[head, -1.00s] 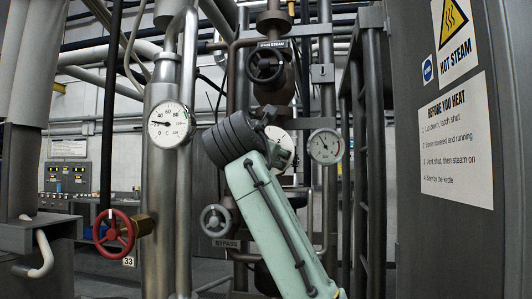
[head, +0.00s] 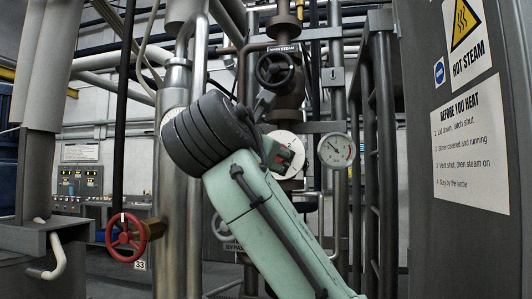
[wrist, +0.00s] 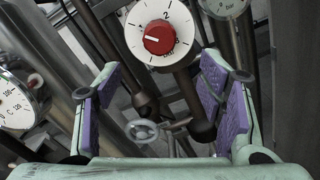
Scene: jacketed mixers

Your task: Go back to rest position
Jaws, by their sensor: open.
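My gripper (wrist: 163,88) shows in the wrist view. Its two purple-padded fingers stand wide apart with nothing between them. Beyond and above them is a white dial with a red knob (wrist: 158,39). A small grey handwheel (wrist: 142,130) shows farther off, low between the fingers. In the head view my pale green arm rises from the lower right to a dark ribbed joint.
Upright pipes crowd the space around my arm. A red handwheel (head: 125,237) sticks out at the left. A grey cabinet with signs (head: 470,145) fills the right side.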

